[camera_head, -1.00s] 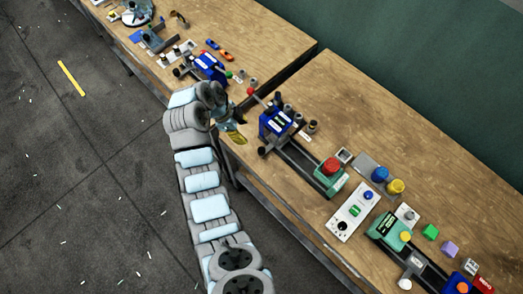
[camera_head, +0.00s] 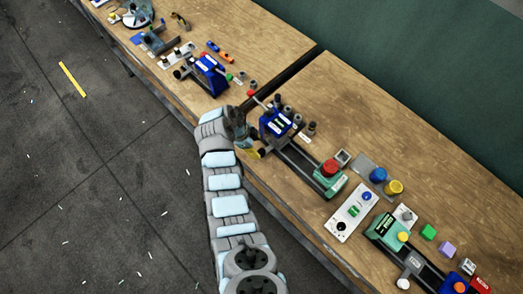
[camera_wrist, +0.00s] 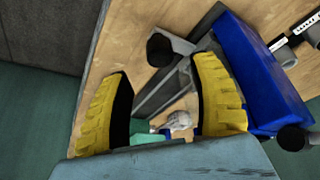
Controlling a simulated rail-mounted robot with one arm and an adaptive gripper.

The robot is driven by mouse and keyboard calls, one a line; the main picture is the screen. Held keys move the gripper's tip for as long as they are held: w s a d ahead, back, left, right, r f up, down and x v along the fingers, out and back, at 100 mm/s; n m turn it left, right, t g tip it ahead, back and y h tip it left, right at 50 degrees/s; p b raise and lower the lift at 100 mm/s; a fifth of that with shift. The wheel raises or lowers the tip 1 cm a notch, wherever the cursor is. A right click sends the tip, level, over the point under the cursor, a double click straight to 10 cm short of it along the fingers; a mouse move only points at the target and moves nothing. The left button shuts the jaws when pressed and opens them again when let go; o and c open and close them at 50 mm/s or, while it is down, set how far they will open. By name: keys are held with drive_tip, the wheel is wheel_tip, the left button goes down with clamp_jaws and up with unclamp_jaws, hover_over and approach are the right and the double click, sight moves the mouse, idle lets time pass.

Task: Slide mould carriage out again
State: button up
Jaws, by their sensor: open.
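My gripper (camera_head: 257,153) is beside the near-left side of a blue press (camera_head: 275,123). In the wrist view, its two yellow ribbed fingers (camera_wrist: 162,67) are spread apart with nothing held between them. A black round knob (camera_wrist: 160,49) on a grey bracket lies just beyond the fingertips, roughly between them. Grey rails (camera_wrist: 165,90) run below the blue press body (camera_wrist: 255,65) in the wrist view. In the head view, dark rails (camera_head: 296,158) run from the press to a green block with a red button (camera_head: 330,167). The mould carriage is not clearly distinguishable.
Another blue press (camera_head: 208,75) stands on the left table, across a gap. A white control panel (camera_head: 350,211), blue and yellow knobs (camera_head: 387,181) and a green machine (camera_head: 388,231) stand to the right. Small grey cylinders (camera_head: 311,128) stand beside the press.

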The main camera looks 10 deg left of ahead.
sight(261, 152)
drive_tip(key=shift+x, duration=2.75)
clamp_jaws()
